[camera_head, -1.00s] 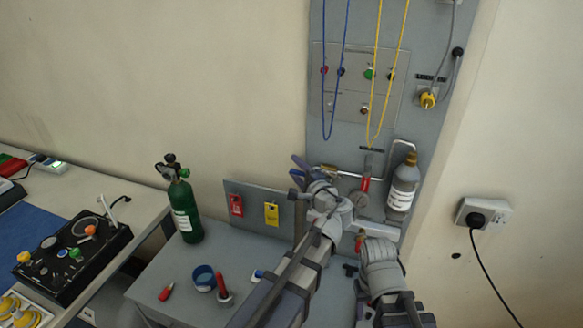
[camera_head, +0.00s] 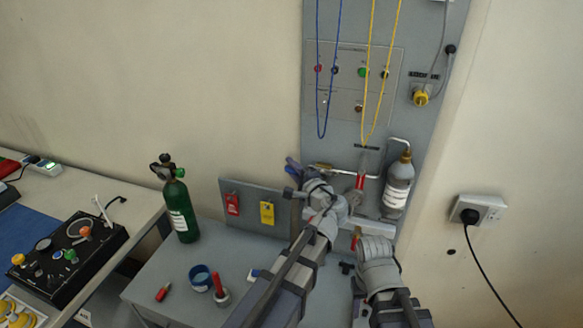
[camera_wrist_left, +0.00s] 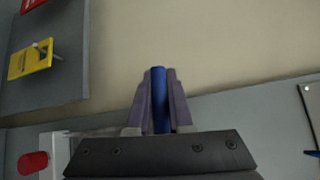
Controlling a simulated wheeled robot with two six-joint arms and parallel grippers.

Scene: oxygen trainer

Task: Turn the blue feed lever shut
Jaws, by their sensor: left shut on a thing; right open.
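The blue feed lever (camera_wrist_left: 158,100) stands upright between the two purple fingers of my left gripper (camera_wrist_left: 157,98) in the left wrist view. The fingers are shut on it, one on each side, and hide its edges. In the head view my left gripper (camera_head: 293,166) is at the left edge of the grey wall panel, and I cannot separate the lever from the fingers there. My right gripper (camera_head: 350,256) is lower and to the right, below the panel's red handle; it is open, though its fingers are hard to make out.
The grey panel (camera_head: 418,130) carries hanging blue and yellow cords and a red handle (camera_head: 360,182). A grey bottle (camera_head: 397,188) is to the right. A green cylinder (camera_head: 178,208), blue cup (camera_head: 201,277) and red-handled item (camera_head: 219,290) stand on the bench left of my arms.

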